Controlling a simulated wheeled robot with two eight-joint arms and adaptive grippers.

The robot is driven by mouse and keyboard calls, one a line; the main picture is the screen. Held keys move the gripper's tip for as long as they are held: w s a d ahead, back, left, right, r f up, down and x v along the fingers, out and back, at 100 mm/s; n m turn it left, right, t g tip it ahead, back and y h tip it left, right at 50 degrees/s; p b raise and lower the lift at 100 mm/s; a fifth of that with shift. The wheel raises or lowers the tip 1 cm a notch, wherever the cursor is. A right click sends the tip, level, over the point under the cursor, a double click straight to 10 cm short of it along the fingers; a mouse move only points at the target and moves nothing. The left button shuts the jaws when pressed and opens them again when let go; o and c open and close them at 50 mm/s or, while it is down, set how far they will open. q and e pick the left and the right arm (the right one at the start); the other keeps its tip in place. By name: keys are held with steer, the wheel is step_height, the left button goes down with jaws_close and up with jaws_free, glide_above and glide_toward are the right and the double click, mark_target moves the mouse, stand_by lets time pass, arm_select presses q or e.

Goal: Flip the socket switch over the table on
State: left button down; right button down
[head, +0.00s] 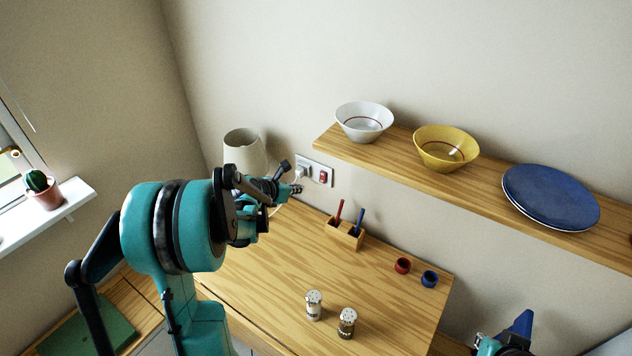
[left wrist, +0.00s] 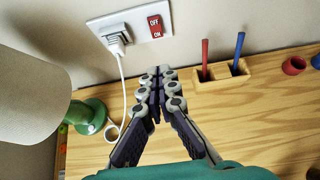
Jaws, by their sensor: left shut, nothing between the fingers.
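The white socket plate (head: 314,172) is on the wall above the table's back left edge. Its red rocker switch (head: 323,177) also shows in the left wrist view (left wrist: 155,26), with OFF lettered at the top and ON at the bottom. I cannot tell which half is pressed in. A white plug (left wrist: 117,40) sits in the socket left of the switch. My left gripper (head: 298,189) is shut and empty, fingers pointing toward the wall. In the left wrist view its fingertips (left wrist: 158,76) appear below the switch, apart from it. Part of my right arm shows at the bottom right.
A lamp (head: 245,150) stands left of the socket, its white cord hanging beside my left fingers. A wooden pen holder (head: 345,234) is to the right. A shelf (head: 480,188) with bowls and plates projects above right. Two shakers and two small cups stand on the table (head: 270,272).

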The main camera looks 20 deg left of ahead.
arm_select(q)
steer(key=b, duration=0.4)
glide_toward(322, 180)
steer(key=w+f, duration=0.3)
steer(key=f, duration=0.2)
steer(key=shift+w+d+r, duration=0.1)
steer(key=shift+w+d, duration=0.05)
steer(key=shift+w, duration=0.3)
steer(key=shift+w+d+r, duration=0.1)
steer(key=shift+w+d, duration=0.1)
steer(key=shift+w, duration=0.3)
steer(key=shift+f, duration=0.1)
steer(key=shift+w+f+t+b, duration=0.25)
steer(key=shift+t+b, duration=0.25)
steer(key=shift+b, duration=0.25)
steer(key=shift+r, duration=0.2)
steer(key=shift+r+p, duration=0.15)
steer(key=shift+p, duration=0.15)
steer(key=shift+r+p, duration=0.4)
steer(key=shift+r, duration=0.3)
